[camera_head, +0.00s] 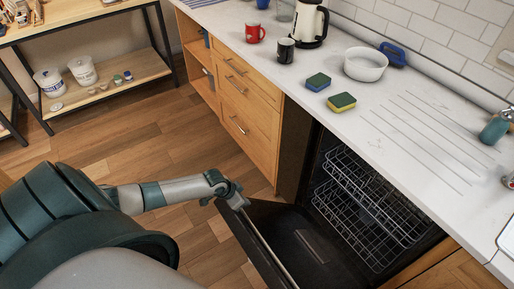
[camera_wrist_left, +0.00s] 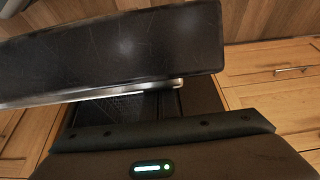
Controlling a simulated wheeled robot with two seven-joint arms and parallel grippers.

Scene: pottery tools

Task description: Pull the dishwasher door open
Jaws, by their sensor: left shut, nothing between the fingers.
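The dishwasher door (camera_head: 295,245) is swung down and well open, its dark inner face showing. A light metal strip runs along the door's edge. Inside the dishwasher, two wire racks (camera_head: 372,205) show. My left gripper (camera_head: 236,199) is shut and empty at the near left corner of the door, touching it or very close; I cannot tell which. In the left wrist view, the dark door (camera_wrist_left: 120,50) crosses above the gripper's body, and the fingertips are hard to make out. My right gripper is not in view.
Wooden drawers (camera_head: 236,95) stand left of the dishwasher. The white counter (camera_head: 425,170) above holds sponges (camera_head: 341,102), a white bowl (camera_head: 365,64), mugs (camera_head: 255,33) and a kettle (camera_head: 308,22). A shelf (camera_head: 110,85) stands at the back left. The wooden floor (camera_head: 130,155) between is clear.

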